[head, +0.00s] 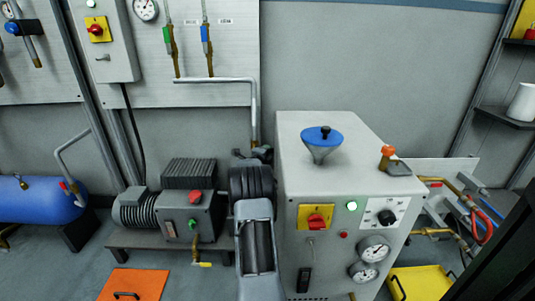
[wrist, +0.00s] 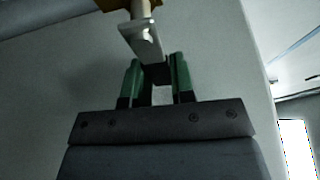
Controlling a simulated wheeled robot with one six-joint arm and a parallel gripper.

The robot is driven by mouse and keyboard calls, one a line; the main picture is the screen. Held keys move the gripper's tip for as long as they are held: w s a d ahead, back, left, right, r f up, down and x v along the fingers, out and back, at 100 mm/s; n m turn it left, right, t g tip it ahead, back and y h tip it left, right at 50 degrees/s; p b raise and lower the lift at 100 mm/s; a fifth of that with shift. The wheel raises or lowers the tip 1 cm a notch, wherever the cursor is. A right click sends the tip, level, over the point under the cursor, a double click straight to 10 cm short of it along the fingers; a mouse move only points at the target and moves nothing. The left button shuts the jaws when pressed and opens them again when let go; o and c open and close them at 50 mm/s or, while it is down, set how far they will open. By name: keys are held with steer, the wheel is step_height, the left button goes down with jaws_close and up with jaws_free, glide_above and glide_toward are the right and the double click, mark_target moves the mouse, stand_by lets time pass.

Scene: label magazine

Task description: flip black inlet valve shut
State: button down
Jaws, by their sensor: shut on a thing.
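In the wrist view my gripper (wrist: 156,68) has its two green fingers shut on the black end of a valve lever. I take this to be the black inlet valve (wrist: 146,38). Its bent steel lever runs up from between the fingers to a brass body at the top edge, which is cut off. Whether the valve stands open or shut cannot be told. In the head view my dark wrist and arm stand left of the grey machine cabinet (head: 305,165), and the valve and fingertips are hidden or too small to make out.
The cabinet stands close on the right, with a blue funnel (head: 322,140) and an orange-topped fitting (head: 388,155) on top. A grey pipe (head: 215,80) comes down behind my wrist. A motor unit (head: 180,210) stands left. An orange plate (head: 133,285) lies on the floor.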

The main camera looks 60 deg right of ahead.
steer(key=c, duration=1)
jaws_free()
steer(key=shift+o, duration=0.2)
steer(key=p+v, duration=0.3)
steer(key=v, duration=1.1)
steer(key=shift+p, duration=0.3)
steer(key=shift+d+r, duration=0.1)
steer(key=shift+r, duration=0.1)
